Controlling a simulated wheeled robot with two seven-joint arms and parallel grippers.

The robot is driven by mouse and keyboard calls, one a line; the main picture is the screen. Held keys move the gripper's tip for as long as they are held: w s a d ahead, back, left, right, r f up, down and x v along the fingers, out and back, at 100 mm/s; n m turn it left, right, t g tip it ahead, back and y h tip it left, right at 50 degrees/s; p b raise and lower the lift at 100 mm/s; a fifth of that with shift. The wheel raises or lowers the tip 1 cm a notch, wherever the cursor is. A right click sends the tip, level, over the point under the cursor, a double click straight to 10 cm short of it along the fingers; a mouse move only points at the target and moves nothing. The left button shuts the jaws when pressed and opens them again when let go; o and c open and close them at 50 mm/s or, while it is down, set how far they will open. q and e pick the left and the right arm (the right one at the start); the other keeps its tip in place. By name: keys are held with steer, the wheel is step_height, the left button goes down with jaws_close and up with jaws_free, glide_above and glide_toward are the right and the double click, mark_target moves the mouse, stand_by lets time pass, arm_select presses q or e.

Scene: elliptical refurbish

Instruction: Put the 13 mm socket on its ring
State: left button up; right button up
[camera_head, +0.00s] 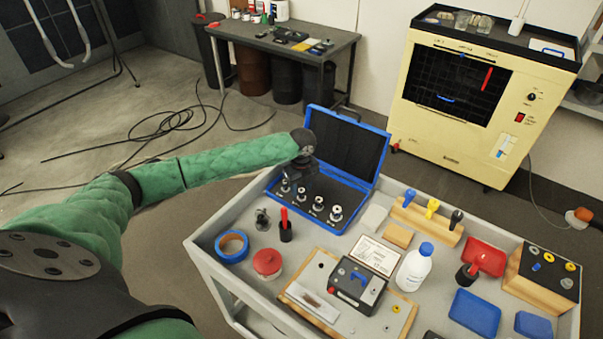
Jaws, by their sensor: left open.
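An open blue case (317,224) lies at the far left of the grey cart, with its lid raised at the back. Several silver sockets, one of them this socket (318,204), stand in a slanting row along the front of its dark insert. Size marks are too small to read, so I cannot tell which socket is the 13 mm one, nor make out its ring. My left gripper (297,179) is open, pointing down over the left part of the case, above and behind the leftmost sockets. Its fingers are dark and small here. My right gripper is not in view.
Near the case on the cart (205,243) are blue tape (232,247), a red-lidded jar (267,263) and a black holder with a red handle (285,229). A white bottle (414,267), a wooden rack (427,222) and red and blue trays fill the right side.

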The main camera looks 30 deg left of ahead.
mark_target(302, 190)
arm_select(q)
step_height(302, 190, up, 10)
steer(key=b, duration=0.3)
steer(key=shift+r, duration=0.25)
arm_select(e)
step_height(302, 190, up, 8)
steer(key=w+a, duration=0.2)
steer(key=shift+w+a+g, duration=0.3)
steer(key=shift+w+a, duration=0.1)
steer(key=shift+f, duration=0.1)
